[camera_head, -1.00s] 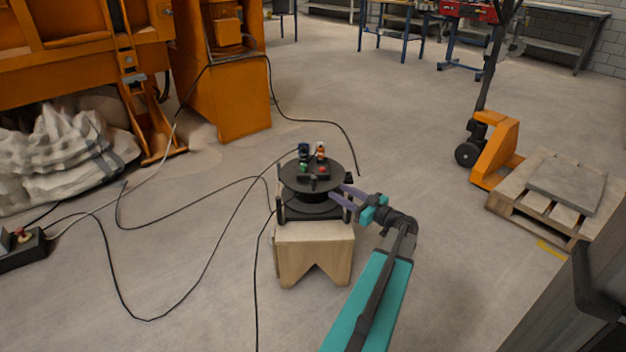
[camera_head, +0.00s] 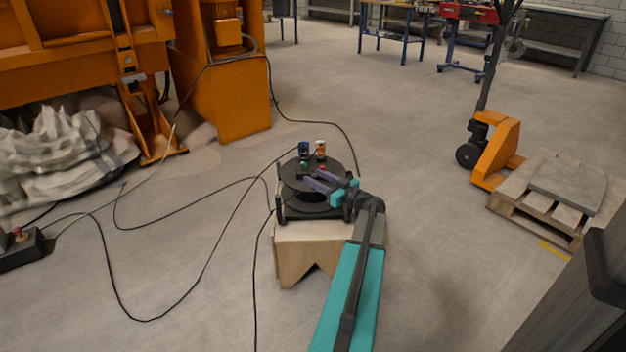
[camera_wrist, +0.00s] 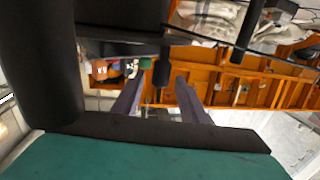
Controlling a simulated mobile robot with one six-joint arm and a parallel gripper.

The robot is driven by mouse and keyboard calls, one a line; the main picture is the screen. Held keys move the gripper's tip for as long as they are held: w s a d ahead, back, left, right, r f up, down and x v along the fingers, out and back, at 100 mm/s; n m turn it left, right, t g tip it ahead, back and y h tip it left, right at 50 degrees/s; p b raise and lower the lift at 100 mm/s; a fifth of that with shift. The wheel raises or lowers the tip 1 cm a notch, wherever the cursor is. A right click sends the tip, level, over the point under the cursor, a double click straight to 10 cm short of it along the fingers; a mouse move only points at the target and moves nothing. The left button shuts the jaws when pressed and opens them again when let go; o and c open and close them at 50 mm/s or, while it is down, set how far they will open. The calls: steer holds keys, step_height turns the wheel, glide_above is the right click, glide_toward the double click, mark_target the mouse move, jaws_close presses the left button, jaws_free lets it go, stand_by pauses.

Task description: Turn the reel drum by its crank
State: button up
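The black reel drum (camera_head: 297,172) sits flat on a wooden stand (camera_head: 308,250) in the middle of the head view. Its round top carries a blue connector (camera_head: 304,149), an orange one (camera_head: 320,150) and smaller green and red pieces. My gripper (camera_head: 314,181) reaches over the drum's near right side with its purple fingers. In the wrist view the fingers (camera_wrist: 160,92) are spread apart. A black peg (camera_wrist: 162,66), seemingly the crank handle, shows between the fingertips; I see no contact. The crank's arm is hidden in the head view.
Black cables (camera_head: 215,245) run over the floor left of the stand. The orange machine (camera_head: 225,90) stands behind left. A pallet (camera_head: 555,195) and an orange pallet truck (camera_head: 495,150) stand to the right. The floor between them and the stand is clear.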

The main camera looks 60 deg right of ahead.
steer(key=shift+w+d, duration=0.15)
steer(key=shift+w, duration=0.6)
jaws_close()
steer(key=shift+a, duration=0.2)
steer(key=shift+d, duration=0.1)
steer(key=shift+w+f+m+h+b, duration=0.15)
steer(key=shift+m+h+b, duration=0.25)
steer(key=shift+b, duration=0.55)
